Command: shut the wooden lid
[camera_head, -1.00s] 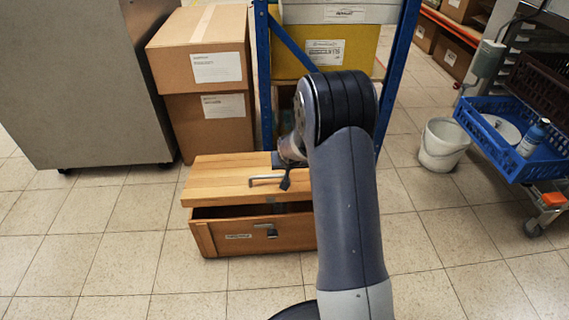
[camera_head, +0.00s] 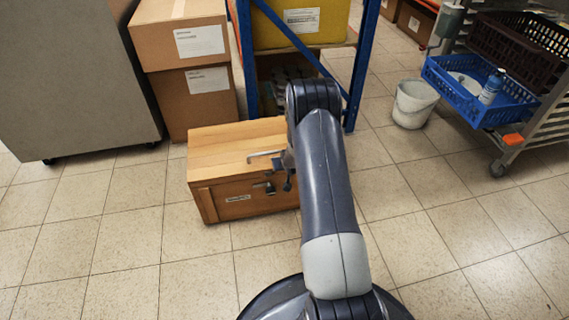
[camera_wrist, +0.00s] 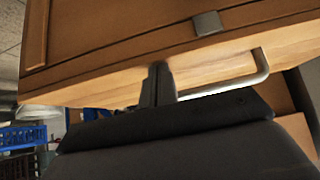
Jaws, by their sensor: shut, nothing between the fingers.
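The wooden lid (camera_head: 225,143) lies level on the wooden chest (camera_head: 216,205), with no gap visible along the front; my arm hides the right part. A metal bar handle (camera_head: 262,154) is on the lid, and a metal latch (camera_head: 269,187) hangs on the front. My gripper (camera_head: 289,184) is shut and empty at the lid's front, right of the handle. In the wrist view my shut fingers (camera_wrist: 160,84) are by the lid (camera_wrist: 110,88), beside the handle (camera_wrist: 262,66); I cannot tell whether they touch it. The latch (camera_wrist: 208,22) shows on the front.
Stacked cardboard boxes (camera_head: 200,97) and a blue-framed shelf (camera_head: 245,60) stand behind the chest. A grey cabinet (camera_head: 70,80) is at the left. A white bucket (camera_head: 413,104) and a cart with a blue crate (camera_head: 465,103) are at the right. The floor in front is clear.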

